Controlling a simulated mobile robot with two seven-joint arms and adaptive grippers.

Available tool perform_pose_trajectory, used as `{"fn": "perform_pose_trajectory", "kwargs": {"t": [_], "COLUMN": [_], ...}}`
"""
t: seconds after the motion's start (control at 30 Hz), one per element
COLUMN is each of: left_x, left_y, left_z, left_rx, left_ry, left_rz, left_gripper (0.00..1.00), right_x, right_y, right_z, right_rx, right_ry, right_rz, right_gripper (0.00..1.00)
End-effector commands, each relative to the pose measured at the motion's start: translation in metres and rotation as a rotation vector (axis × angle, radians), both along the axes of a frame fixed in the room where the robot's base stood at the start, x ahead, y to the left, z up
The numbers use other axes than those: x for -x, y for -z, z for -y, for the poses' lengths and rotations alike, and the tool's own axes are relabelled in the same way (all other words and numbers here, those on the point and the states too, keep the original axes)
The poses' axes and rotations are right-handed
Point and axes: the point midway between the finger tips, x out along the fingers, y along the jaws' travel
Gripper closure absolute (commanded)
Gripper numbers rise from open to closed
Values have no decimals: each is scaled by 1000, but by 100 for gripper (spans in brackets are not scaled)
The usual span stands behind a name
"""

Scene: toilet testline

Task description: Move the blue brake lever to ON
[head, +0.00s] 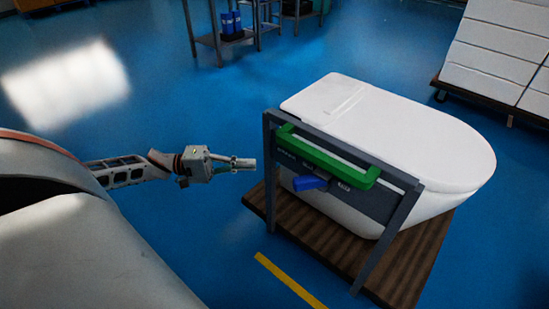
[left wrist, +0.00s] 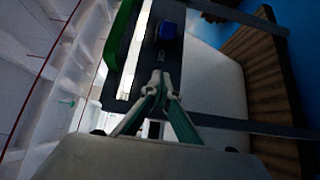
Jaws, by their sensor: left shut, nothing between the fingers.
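The blue brake lever (head: 310,183) sits on a dark panel (head: 375,205) below a green handle (head: 325,158), on the grey frame in front of the white toilet. A small label with lettering is just right of the lever. My left gripper (head: 252,164) is shut and empty, left of the frame and apart from the lever. In the left wrist view, the blue lever (left wrist: 167,31) shows beyond the closed fingertips (left wrist: 158,77), near the top, with the green handle (left wrist: 121,35) to its left. My right gripper is not seen.
The white toilet (head: 400,130) rests on a brown wooden base (head: 420,270). A shelf with blue containers (head: 232,24) stands at the back. White stacked boxes (head: 500,50) are at the upper right. Blue floor around the frame is open, with a yellow stripe (head: 288,280) in front.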

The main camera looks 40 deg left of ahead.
Motion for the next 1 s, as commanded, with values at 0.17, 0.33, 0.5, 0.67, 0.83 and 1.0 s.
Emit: {"fn": "perform_pose_trajectory", "kwargs": {"t": [0.17,0.33,0.5,0.67,0.83,1.0], "left_x": [-14,-33,-50,-60,-47,-39], "left_y": [1,1,2,1,-1,0], "left_z": [18,42,63,80,95,105], "left_rx": [3,2,2,2,2,1], "left_ry": [1,1,1,1,0,0], "left_rz": [1,2,0,0,1,1], "left_gripper": [100,100,100,100,100,100], "right_x": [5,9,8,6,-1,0], "right_y": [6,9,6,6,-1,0], "right_z": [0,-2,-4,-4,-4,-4], "right_rx": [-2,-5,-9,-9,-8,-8], "right_ry": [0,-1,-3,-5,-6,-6], "right_rz": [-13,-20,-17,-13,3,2], "right_gripper": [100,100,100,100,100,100]}}
